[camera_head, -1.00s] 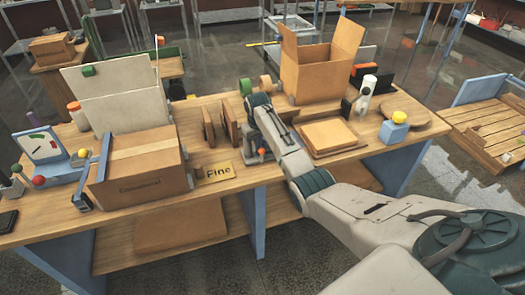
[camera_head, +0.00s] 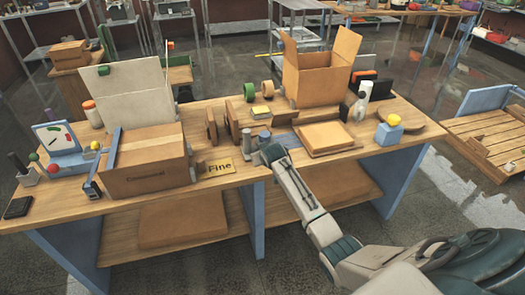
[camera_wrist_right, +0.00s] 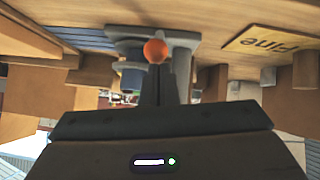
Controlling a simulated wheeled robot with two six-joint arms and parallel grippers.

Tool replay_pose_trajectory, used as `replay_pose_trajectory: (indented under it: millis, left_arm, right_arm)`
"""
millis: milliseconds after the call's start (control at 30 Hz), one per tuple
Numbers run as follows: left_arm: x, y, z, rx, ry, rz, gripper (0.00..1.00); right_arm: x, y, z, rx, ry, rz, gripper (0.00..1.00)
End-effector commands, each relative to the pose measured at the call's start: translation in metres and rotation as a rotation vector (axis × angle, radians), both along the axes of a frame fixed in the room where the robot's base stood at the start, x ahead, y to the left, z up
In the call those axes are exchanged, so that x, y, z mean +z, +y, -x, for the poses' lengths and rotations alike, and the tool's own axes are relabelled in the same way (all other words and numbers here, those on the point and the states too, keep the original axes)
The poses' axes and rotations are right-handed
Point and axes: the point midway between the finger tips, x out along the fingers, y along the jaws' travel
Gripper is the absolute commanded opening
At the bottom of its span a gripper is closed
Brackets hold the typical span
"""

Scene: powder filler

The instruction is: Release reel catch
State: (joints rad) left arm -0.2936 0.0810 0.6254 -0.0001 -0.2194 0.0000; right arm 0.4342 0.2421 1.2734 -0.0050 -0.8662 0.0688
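A small grey device with an orange ball knob (camera_wrist_right: 155,51) sits near the table's front edge in the right wrist view. In the head view the grey device (camera_head: 258,139) is partly hidden behind my right arm and the knob does not show. My right gripper (camera_wrist_right: 161,82) has its dark fingers close together, with the tips at the orange knob. They look shut; whether they touch the knob cannot be told. My left gripper is not in view.
The "Fine" sign (camera_head: 215,169) and a closed carton (camera_head: 145,165) lie left of the device. A flat cardboard stack (camera_head: 325,137) is to its right, with an open box (camera_head: 318,75) behind. Tape rolls (camera_head: 258,90) stand farther back.

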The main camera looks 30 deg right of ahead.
Motion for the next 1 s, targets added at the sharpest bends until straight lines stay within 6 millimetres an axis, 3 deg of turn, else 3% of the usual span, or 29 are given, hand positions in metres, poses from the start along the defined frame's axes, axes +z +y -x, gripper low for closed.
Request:
replay_pose_trajectory:
  millis: [167,1000]
  left_arm:
    - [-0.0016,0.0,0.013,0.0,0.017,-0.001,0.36]
    - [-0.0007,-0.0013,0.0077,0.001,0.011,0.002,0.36]
  right_arm:
    - [-0.0042,0.0012,0.0045,0.001,-0.039,0.01,0.0]
    - [-0.0088,0.0026,0.0114,0.0,-0.042,0.01,0.0]
